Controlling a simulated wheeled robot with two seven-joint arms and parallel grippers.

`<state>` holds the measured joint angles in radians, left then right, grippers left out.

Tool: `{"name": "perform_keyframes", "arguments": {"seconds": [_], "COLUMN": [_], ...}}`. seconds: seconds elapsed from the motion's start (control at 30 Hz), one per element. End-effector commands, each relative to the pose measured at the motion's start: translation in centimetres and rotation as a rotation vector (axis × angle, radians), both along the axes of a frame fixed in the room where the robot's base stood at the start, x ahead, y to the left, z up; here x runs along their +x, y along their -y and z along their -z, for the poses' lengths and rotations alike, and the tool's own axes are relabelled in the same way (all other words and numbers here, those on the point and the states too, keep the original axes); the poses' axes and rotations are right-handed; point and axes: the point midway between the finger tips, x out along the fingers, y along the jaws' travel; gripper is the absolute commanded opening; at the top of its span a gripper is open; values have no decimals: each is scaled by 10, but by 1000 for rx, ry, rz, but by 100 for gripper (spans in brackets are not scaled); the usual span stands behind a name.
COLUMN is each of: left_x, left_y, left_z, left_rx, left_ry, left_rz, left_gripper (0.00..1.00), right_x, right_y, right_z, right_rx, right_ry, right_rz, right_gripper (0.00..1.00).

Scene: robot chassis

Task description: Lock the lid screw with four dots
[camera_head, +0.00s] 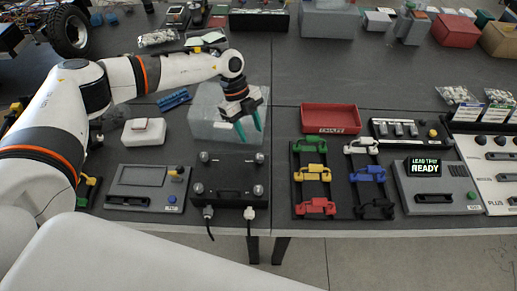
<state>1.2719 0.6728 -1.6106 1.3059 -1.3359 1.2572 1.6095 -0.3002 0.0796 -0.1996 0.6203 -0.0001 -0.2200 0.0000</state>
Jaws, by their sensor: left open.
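A black box (229,177) with two cables at its front sits near the table's front edge. Its lid has silvery screw heads at the corners: back left (204,157), back right (259,157), front left (198,188) and front right (257,190). The dots on them are too small to make out. My left gripper (250,135) points down above and behind the box's back right part, with its teal fingers apart and nothing visible between them. My right gripper is not in view.
A translucent grey bin (205,118) stands right behind the box. A grey panel device (147,187) is to its left, and a rack of coloured handles (312,182) is to its right. A red tray (331,119) lies behind the rack.

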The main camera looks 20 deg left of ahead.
Motion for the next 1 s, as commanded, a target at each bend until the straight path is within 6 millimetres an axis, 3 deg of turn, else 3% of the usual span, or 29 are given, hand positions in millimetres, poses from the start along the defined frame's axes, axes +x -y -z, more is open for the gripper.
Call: {"name": "perform_keyframes", "arguments": {"seconds": [0.2,0.43,0.87,1.0], "left_x": [-9,-15,-17,-17], "left_y": [17,28,31,31], "left_z": [41,73,84,83], "left_rx": [-1,-4,-4,-4], "left_ry": [-4,0,1,1], "left_rz": [2,1,1,1], "left_gripper": [45,45,45,24], "right_x": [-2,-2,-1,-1], "right_y": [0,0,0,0], "right_z": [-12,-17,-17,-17], "right_rx": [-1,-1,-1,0], "right_ry": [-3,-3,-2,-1], "right_rz": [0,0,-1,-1], "right_gripper": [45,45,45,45]}}
